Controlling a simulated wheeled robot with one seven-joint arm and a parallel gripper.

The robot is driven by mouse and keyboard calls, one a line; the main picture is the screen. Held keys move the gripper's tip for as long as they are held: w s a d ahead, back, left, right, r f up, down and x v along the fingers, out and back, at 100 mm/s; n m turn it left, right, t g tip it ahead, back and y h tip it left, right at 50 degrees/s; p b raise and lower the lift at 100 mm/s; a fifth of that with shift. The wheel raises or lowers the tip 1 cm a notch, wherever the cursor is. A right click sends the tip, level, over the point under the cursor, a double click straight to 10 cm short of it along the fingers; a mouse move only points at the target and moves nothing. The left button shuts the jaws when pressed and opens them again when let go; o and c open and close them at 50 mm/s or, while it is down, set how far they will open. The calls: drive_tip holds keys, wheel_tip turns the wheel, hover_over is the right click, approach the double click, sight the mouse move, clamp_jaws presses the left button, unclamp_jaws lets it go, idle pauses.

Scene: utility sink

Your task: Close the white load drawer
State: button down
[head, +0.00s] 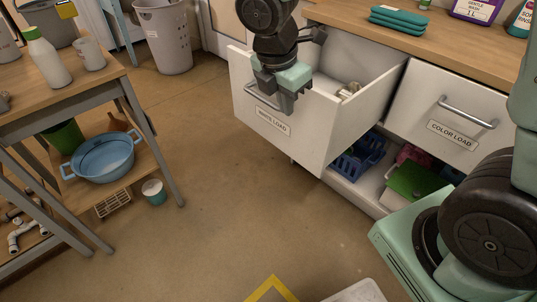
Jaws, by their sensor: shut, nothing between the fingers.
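The white load drawer (310,128) is pulled well out from the cabinet, its front facing the lower left with a "WHITE LOAD" label. Its metal bar handle (259,98) is partly hidden behind my gripper. My gripper (288,106) is shut and empty. It hangs down at the top edge of the drawer front, close to the handle. I cannot tell whether it touches the drawer.
The color load drawer (447,115) to the right is shut. Above are detergent bottles (476,10) and folded teal cloths (399,19) on the counter. A blue basket (357,158) sits on the lower shelf. A wooden table (60,92) stands left. The floor between is clear.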

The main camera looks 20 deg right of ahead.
sight(300, 126)
drive_tip(key=b+x, duration=0.1)
drive_tip(key=x, duration=0.2)
drive_tip(key=d+b+x, duration=0.1)
drive_tip(key=x, duration=0.3)
drive_tip(key=w+d+b+x, duration=0.1)
drive_tip(key=x, duration=0.3)
drive_tip(key=shift+r+b, duration=0.3)
drive_tip(key=shift+b, duration=0.05)
drive_tip(key=shift+w+d, duration=0.3)
drive_tip(key=shift+d, duration=0.35)
drive_tip(key=shift+w+d+r, duration=0.15)
drive_tip(key=shift+d, duration=0.25)
drive_tip(key=w+d+p, duration=0.4)
drive_tip(key=d+p, duration=0.4)
drive_tip(key=d, duration=0.4)
drive_tip(key=w+d+p, duration=0.5)
drive_tip(key=d+p, duration=0.3)
drive_tip(key=d, duration=0.4)
